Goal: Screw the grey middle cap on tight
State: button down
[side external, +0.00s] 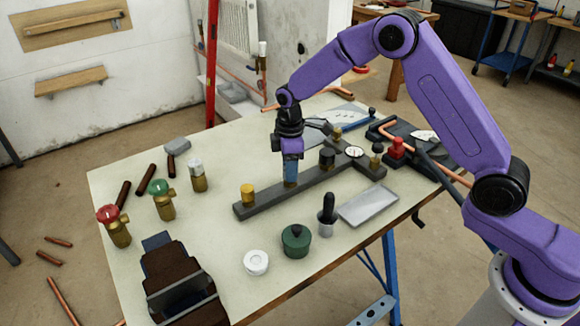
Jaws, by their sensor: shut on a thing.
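A dark grey bar (265,204) lies on the table with several fittings along its top. My gripper (290,178) points straight down over the middle of the bar, its blue fingers shut around the middle fitting. The grey middle cap is hidden between the fingers; only a little brass (290,185) shows below them. I cannot tell whether the cap sits level or how far down it is. A yellow cap (248,195) stands to the left on the bar and a black cap (327,158) to the right.
A round white gauge (354,152) and a red fitting (396,148) are at the right. A green pot (296,241), a white disc (256,262), a grey tray (368,206) and a black-handled tool (327,214) stand in front. Valves (162,199) and a vise (178,280) are left.

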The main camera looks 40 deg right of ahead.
jog(key=m, duration=0.4)
jog(key=shift+m, duration=0.4)
jog(key=m, duration=0.3)
jog(key=shift+m, duration=0.4)
jog(key=c, duration=0.8)
grip_release()
jog(key=shift+c, duration=0.2)
